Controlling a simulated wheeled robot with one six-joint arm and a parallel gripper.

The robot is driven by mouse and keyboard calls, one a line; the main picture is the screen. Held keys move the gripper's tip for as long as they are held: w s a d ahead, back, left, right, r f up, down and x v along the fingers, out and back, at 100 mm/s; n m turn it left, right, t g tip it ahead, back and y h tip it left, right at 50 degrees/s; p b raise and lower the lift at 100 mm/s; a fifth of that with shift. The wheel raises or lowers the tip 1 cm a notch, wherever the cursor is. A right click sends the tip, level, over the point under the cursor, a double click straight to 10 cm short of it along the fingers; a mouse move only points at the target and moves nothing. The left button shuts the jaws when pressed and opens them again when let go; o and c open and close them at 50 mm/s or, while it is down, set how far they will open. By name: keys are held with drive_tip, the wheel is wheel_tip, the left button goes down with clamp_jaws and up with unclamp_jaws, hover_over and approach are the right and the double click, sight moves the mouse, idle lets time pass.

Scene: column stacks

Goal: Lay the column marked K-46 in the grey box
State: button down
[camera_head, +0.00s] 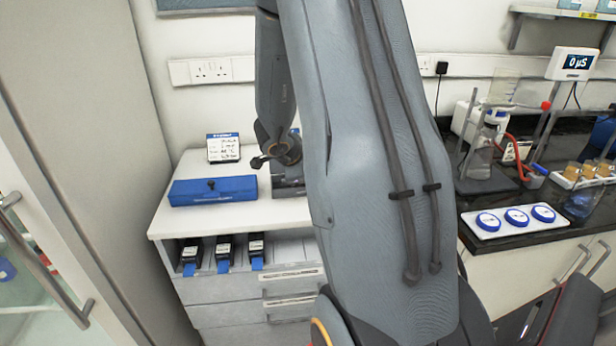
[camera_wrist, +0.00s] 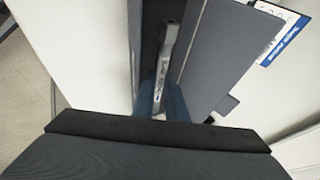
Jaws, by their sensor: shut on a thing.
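In the wrist view a slim silvery column (camera_wrist: 168,55) with a small label lies lengthwise within the outline of the open grey box (camera_wrist: 135,50). The label is too small to read, so I cannot confirm K-46. My gripper (camera_wrist: 162,103) has its blue fingers on either side of the column's near end and is shut on it. I cannot tell whether the column touches the box floor. The box's grey lid (camera_wrist: 215,50) is open on the right. In the head view the grey box (camera_head: 290,188) stands on the white cabinet, mostly hidden behind my arm.
A closed blue box (camera_head: 213,190) stands left of the grey box, with a sign (camera_head: 223,147) behind it. Several dark column holders with blue tabs (camera_head: 224,252) sit on the shelf below. A black bench (camera_head: 530,240) with glassware is at the right.

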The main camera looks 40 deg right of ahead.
drive_tip(key=shift+f, duration=0.25)
drive_tip(key=c, duration=1.7)
unclamp_jaws()
drive_tip(key=shift+s+f, duration=0.1)
drive_tip(key=shift+s+a+f, duration=0.1)
drive_tip(key=shift+f, duration=0.05)
